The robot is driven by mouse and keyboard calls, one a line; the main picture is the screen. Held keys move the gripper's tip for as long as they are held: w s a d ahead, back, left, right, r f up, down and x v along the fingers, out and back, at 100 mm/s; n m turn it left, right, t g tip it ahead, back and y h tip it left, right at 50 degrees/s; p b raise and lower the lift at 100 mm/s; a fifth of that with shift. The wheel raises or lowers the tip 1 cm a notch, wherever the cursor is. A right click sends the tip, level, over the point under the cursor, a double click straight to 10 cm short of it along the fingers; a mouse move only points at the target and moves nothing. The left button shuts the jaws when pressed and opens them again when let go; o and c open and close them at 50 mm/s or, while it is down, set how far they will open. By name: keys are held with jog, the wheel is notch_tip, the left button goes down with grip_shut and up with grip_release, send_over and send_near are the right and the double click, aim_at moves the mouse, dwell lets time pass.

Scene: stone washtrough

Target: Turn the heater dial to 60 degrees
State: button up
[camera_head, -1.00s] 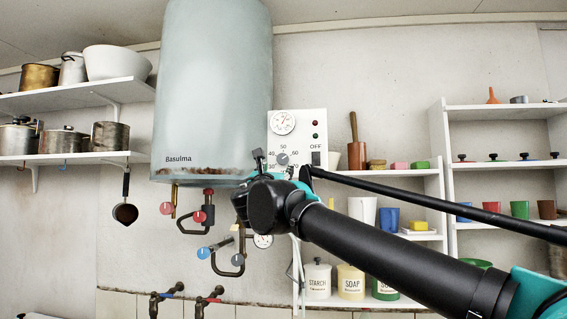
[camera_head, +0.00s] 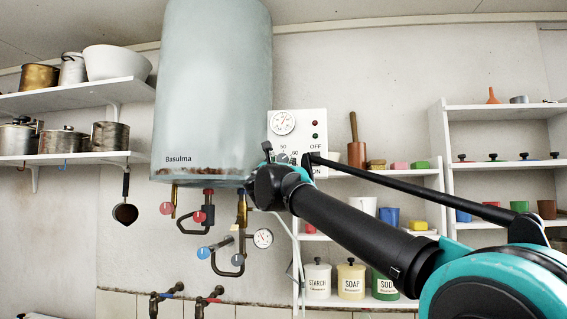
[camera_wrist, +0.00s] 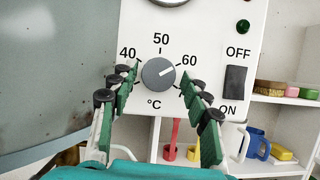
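The heater dial (camera_wrist: 158,73) is a round grey knob on the white control panel (camera_wrist: 205,20), with 40, 50 and 60 printed around it. My gripper (camera_wrist: 158,78) is open, with one green-padded finger on each side of the dial. I cannot tell whether the fingers touch it. In the head view my gripper (camera_head: 291,158) is in front of the lower panel and partly hides the dial (camera_head: 282,158). The panel is fixed by the pale-blue heater tank (camera_head: 215,90).
A black ON/OFF switch (camera_wrist: 235,90) sits right of the dial. Valves and pipes (camera_head: 207,207) hang under the tank. Shelves with cups and jars (camera_head: 352,281) stand to the right. Pots (camera_head: 110,136) stand on shelves at the left.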

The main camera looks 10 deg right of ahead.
jog(key=c, duration=0.8)
jog(key=shift+a+m+h, duration=0.1)
jog(key=shift+m+h, duration=0.3)
jog(key=shift+m, duration=0.2)
jog(key=shift+c, duration=0.2)
jog(key=o, duration=1.2)
jog(key=shift+c, duration=0.2)
jog(key=v, duration=1.2)
jog(key=shift+r, duration=0.15)
